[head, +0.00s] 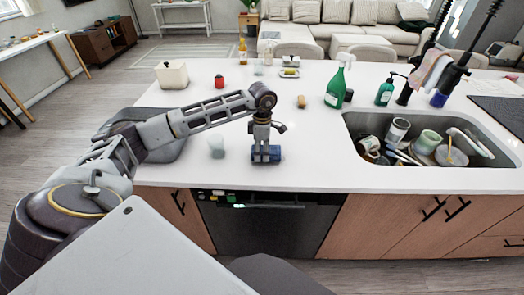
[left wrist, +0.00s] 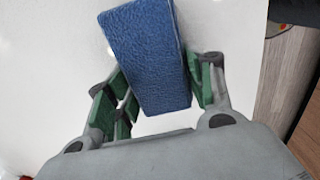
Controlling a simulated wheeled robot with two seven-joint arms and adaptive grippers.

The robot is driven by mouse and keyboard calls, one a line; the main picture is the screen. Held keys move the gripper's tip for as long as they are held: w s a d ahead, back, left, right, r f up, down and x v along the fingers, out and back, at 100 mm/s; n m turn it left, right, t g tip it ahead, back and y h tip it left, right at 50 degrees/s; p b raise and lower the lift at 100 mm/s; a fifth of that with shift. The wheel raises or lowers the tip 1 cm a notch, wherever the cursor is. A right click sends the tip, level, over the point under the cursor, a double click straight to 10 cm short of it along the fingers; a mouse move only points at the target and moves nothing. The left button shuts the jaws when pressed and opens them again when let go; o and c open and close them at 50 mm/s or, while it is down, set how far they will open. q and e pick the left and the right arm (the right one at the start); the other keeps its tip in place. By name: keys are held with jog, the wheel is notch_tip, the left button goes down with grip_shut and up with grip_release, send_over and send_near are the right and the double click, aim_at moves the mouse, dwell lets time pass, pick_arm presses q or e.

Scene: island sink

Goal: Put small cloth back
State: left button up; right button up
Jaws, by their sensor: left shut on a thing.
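The small blue cloth (head: 266,154) looks like a folded block with a textured surface. It is at the front part of the white counter, under my left gripper (head: 264,145). The left wrist view shows the cloth (left wrist: 147,55) between the green finger pads of the left gripper (left wrist: 160,90), which is shut on it. I cannot tell whether the cloth touches the counter. Pink and other hanging cloths (head: 432,75) are by the black fixtures behind the sink. My right gripper is not in view.
The sink (head: 360,122) at the right holds cups and dishes. The counter between cloth and sink is clear.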

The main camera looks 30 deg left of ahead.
aim_at(262, 149)
pick_arm(q)
jog(key=shift+f, duration=0.25)
jog(key=shift+f, duration=0.15)
jog(key=o, duration=1.1)
jog(key=shift+c, duration=0.2)
notch_tip(262, 149, up, 12)
jog(key=b, duration=0.1)
dwell(0.5)
